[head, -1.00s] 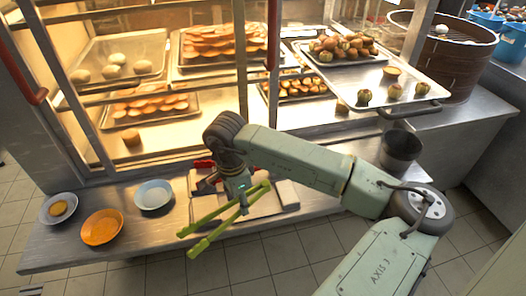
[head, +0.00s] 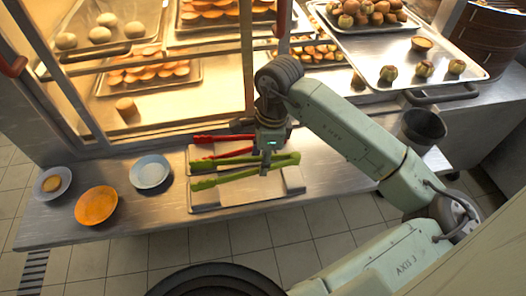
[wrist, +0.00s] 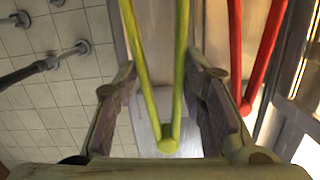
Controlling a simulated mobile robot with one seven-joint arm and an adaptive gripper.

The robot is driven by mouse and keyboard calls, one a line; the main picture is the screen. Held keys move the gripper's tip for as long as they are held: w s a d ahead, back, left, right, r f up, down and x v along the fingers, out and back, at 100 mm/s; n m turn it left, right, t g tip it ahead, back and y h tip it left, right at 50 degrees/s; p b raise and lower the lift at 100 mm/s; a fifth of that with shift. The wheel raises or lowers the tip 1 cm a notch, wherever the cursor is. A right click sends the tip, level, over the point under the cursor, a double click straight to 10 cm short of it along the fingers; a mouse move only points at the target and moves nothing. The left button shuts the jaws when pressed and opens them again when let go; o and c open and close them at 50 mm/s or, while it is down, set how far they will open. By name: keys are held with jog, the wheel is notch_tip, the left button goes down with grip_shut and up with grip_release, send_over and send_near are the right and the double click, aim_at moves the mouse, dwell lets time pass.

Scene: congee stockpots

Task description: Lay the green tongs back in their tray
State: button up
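The green tongs (head: 232,176) lie along the metal tray (head: 207,200) on the counter, level with its length, their right end under my gripper (head: 266,166). In the wrist view the joined end of the green tongs (wrist: 168,142) sits between the two fingers of my gripper (wrist: 163,110). A gap shows on both sides, so the fingers are open and not pressing on the tongs. Red tongs (head: 222,138) lie behind the green ones, and also show at the right in the wrist view (wrist: 245,105).
Left of the tray stand a pale blue bowl (head: 150,172), an orange bowl (head: 96,205) and a small grey bowl (head: 52,184). A dark metal pot (head: 423,128) stands right. The glass food case rises behind. The counter's front edge is close to the tray.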

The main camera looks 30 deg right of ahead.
notch_tip(320, 180, down, 4)
jog(key=shift+r+b, duration=0.1)
jog(key=shift+b, duration=0.6)
jog(key=shift+f+b, duration=0.85)
jog(key=shift+b, duration=0.25)
jog(key=shift+o, duration=0.5)
jog(key=o, duration=0.5)
jog(key=shift+o, duration=0.2)
jog(key=shift+r, duration=0.1)
notch_tip(320, 180, up, 12)
jog(key=d, duration=0.1)
jog(key=shift+s+d, duration=0.25)
